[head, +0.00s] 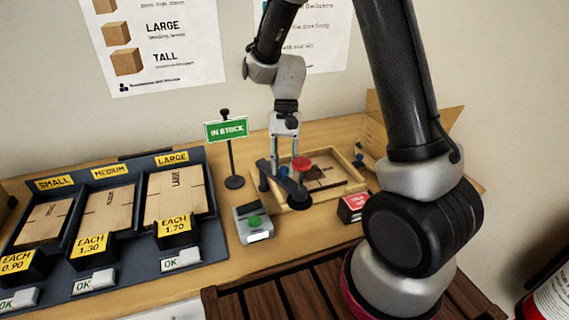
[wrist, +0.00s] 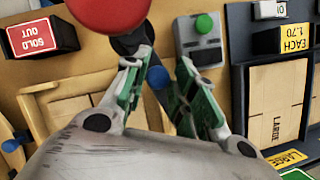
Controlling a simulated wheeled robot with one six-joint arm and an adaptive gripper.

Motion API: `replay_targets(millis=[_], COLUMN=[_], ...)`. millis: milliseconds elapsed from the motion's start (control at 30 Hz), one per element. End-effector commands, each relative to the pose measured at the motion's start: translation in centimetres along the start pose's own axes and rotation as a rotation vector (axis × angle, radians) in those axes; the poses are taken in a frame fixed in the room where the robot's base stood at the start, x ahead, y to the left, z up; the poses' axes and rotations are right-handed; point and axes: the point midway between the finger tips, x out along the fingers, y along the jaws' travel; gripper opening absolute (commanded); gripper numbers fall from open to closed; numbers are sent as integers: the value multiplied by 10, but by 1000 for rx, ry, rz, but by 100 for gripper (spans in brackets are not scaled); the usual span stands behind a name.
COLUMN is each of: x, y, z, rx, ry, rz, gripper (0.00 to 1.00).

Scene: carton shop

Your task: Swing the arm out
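A dark swing arm (head: 272,178) lies over the front left of a shallow wooden tray (head: 330,205). It carries a red round knob (head: 301,163) and a blue knob (head: 283,171). I cannot tell whether the fingers touch anything. The red knob (wrist: 108,12) fills the top of that view and hides part of the dark arm.
A grey box with a green button (head: 254,221) stands left of the tray, and a red SOLD OUT block (head: 353,206) right of it. A green IN STOCK sign (head: 226,130) stands behind. A dark rack (head: 120,256) holds flat cartons at left. An open carton (head: 440,120) is at right.

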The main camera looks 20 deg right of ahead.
Motion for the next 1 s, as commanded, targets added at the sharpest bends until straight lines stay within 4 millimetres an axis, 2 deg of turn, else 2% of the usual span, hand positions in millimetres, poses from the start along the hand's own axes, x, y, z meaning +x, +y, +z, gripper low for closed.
replay_targets(millis=[67, 333, 467, 567, 800, 1000], x=[0, 0, -8, -24, -79, -110], y=[0, 0, 0, 0, 0, 0], z=[0, 0, -1, -1, -2, -1], rx=[-1, -1, -2, -2, -2, -1], ry=[1, 1, 3, 5, 5, 2], rz=[0, 1, 0, -1, -1, 0], gripper=[43, 43, 43, 43, 43, 43])
